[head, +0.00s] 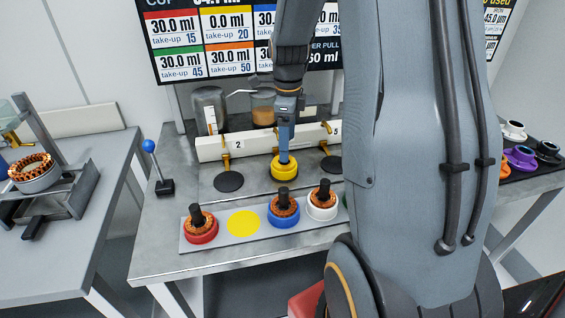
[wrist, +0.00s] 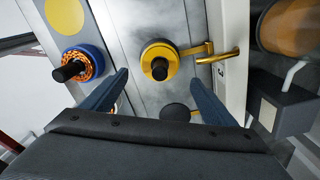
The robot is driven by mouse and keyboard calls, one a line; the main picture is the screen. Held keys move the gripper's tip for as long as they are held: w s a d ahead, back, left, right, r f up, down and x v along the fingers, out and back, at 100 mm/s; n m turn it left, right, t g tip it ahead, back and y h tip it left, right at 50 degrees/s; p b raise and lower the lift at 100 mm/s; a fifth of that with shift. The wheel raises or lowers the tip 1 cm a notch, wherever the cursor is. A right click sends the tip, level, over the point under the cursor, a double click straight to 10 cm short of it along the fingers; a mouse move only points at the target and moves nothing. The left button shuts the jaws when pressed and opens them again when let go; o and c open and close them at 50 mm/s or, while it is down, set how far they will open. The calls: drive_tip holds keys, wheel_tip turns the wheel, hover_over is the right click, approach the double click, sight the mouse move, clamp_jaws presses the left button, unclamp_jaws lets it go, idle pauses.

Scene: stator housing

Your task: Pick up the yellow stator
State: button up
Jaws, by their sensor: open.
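The yellow stator (head: 284,171) stands on the grey worktable at the middle spot, in front of the white dispenser bar. In the wrist view the yellow stator (wrist: 151,52) shows as a yellow ring with a black centre post, next to a yellow spout. My gripper (head: 285,150) points down over it in the head view, where its fingers overlap. In the wrist view my gripper (wrist: 159,77) is open, its two blue fingers apart and empty. The stator appears between and beyond the fingertips. The exact gap between fingers and stator cannot be told.
A pale tray (head: 218,238) in front holds a red stator (head: 202,234), a blue stator (head: 284,214), a white stator (head: 321,207) and an empty yellow circle (head: 243,222). The white dispenser bar (head: 215,146) stands close behind. Empty black discs (head: 229,182) flank the yellow stator.

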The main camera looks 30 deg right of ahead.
drive_tip(key=shift+w+a+f+p, duration=0.1)
drive_tip(key=shift+a+f+p, duration=0.1)
drive_tip(key=shift+f, duration=0.4)
drive_tip(key=shift+a+f+p, duration=0.2)
drive_tip(key=shift+f, duration=0.35)
drive_tip(key=shift+w+f+p, duration=0.15)
drive_tip(key=shift+f+p, duration=0.65)
drive_tip(key=shift+f, duration=1.35)
drive_tip(key=c, duration=1.6)
